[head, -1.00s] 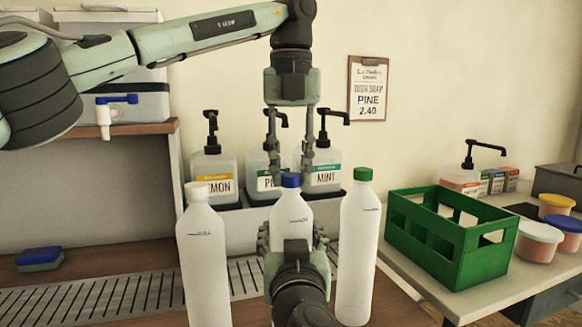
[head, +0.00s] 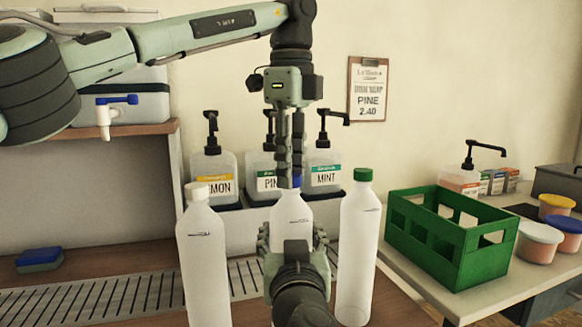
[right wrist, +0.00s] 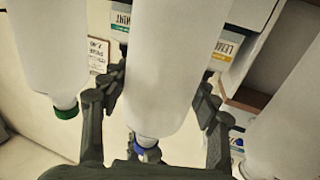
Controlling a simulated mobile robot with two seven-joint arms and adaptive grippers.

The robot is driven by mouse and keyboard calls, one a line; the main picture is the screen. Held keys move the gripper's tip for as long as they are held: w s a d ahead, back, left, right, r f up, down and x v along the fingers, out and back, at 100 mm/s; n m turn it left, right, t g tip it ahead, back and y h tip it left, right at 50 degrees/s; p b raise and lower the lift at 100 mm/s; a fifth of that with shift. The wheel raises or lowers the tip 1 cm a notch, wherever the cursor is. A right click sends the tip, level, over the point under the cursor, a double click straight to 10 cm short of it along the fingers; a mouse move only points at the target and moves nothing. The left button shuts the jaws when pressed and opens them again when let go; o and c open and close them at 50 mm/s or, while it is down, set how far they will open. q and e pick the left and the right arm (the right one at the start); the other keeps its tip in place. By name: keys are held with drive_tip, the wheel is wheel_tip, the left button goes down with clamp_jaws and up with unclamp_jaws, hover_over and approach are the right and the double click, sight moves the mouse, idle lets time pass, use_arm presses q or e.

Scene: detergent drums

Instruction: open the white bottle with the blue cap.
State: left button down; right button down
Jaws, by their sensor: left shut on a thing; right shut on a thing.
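The white bottle (head: 291,209) with the blue cap (head: 297,181) stands upright between two other bottles. My right gripper (head: 292,238) is shut around its body from the near side. In the right wrist view the bottle (right wrist: 168,70) appears upside down between the fingers (right wrist: 155,105), with its blue cap (right wrist: 147,142) low in the picture. My left gripper (head: 291,180) points down from above and is shut on the cap, which its fingers partly hide. The cap is still at the bottle's neck; whether it is loose cannot be told.
A white-capped bottle (head: 203,250) stands close on the left and a green-capped bottle (head: 357,250) close on the right. Pump bottles (head: 214,177) stand behind. A green crate (head: 440,248) is on the right table. A blue sponge (head: 40,260) lies far left.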

use_arm(q)
drive_tip(key=shift+r, duration=0.2)
drive_tip(key=shift+r, duration=0.9)
drive_tip(key=shift+r, duration=0.1)
drive_tip(key=shift+r, duration=1.95)
use_arm(e)
drive_tip(key=shift+c, duration=1.7)
unclamp_jaws()
